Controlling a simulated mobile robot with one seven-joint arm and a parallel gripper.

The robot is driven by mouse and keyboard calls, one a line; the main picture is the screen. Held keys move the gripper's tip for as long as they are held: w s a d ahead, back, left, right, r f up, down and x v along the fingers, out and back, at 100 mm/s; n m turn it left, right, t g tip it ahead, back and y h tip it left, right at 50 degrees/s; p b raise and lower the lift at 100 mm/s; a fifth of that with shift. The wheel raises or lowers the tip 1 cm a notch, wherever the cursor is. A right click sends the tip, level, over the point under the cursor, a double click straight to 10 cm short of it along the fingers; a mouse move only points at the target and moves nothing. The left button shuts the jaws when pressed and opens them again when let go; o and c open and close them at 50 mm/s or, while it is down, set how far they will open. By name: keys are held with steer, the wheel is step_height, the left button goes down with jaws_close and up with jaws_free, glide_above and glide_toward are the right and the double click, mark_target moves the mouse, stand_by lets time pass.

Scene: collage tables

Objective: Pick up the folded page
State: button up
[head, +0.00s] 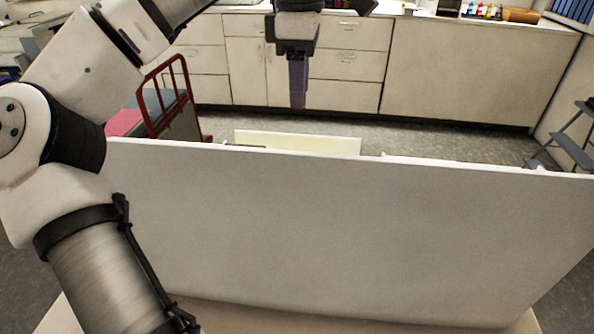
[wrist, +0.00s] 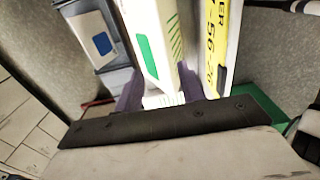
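My gripper (head: 298,98) hangs fingers-down beyond the upright white panel in the head view, above the panel's top edge. In the wrist view its two purple fingers (wrist: 159,82) stand apart, with no held object clearly visible. A white piece with green marks (wrist: 153,42) lies ahead, in line with the gap between the fingers. A yellow piece with black lettering (wrist: 221,45) is to its right. I cannot tell which piece, if any, is the folded page. In the head view the panel hides whatever lies low behind it.
The white panel (head: 340,235) crosses the front of the head view. A pale cream board edge (head: 300,143) shows behind it. A red-railed cart (head: 170,105) is at left, and cabinets (head: 455,70) line the back. A blue-marked grey item (wrist: 101,43) is left in the wrist view.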

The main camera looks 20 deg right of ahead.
mark_target(296, 135)
steer(key=shift+s+a+f+p, duration=0.15)
steer(key=shift+f+p, duration=0.2)
steer(key=shift+f, duration=1.4)
steer(key=shift+s+a+f+p, duration=0.15)
steer(key=shift+f+p, duration=0.2)
steer(key=shift+f, duration=1.4)
jaws_close()
